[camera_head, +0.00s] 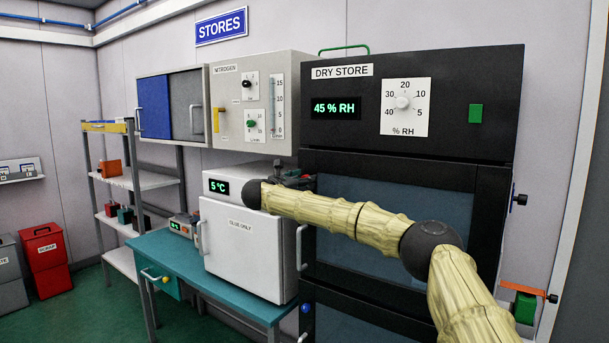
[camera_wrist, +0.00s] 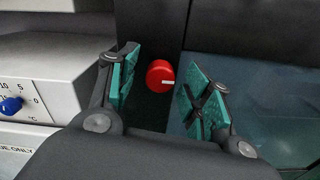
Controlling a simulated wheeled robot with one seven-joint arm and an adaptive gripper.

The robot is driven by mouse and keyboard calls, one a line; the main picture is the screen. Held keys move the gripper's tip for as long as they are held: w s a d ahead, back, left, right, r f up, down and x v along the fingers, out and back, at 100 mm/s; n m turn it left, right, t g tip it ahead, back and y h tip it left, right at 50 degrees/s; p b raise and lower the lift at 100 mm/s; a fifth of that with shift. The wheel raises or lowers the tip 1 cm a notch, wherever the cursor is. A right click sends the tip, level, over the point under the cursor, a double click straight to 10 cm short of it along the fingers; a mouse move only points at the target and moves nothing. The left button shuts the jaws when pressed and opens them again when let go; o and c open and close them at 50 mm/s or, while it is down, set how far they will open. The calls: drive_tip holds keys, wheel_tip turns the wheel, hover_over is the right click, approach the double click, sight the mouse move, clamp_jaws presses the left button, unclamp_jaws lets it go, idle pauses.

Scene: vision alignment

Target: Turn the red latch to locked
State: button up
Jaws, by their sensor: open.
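The red latch (camera_wrist: 160,76) is a round red knob with a short white mark, set on the dark frame of the dry store cabinet. In the wrist view it sits between the open fingers of my gripper (camera_wrist: 160,90), a little beyond their tips, and I see no contact. In the head view my gripper (camera_head: 295,178) is at the left edge of the dry store (camera_head: 450,90), by its upper glass door. My arm and gripper hide the latch there.
The white glue fridge (camera_head: 245,240) stands on a teal bench (camera_head: 165,250) left of the dry store. Its blue knob (camera_wrist: 11,105) shows at left in the wrist view. The nitrogen cabinet (camera_head: 285,75) hangs above. Red and grey bins stand far left.

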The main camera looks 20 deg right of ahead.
drive_tip(key=shift+w+d, duration=0.45)
drive_tip(key=shift+d, duration=0.15)
drive_tip(key=c, duration=1)
drive_tip(key=shift+c, duration=0.2)
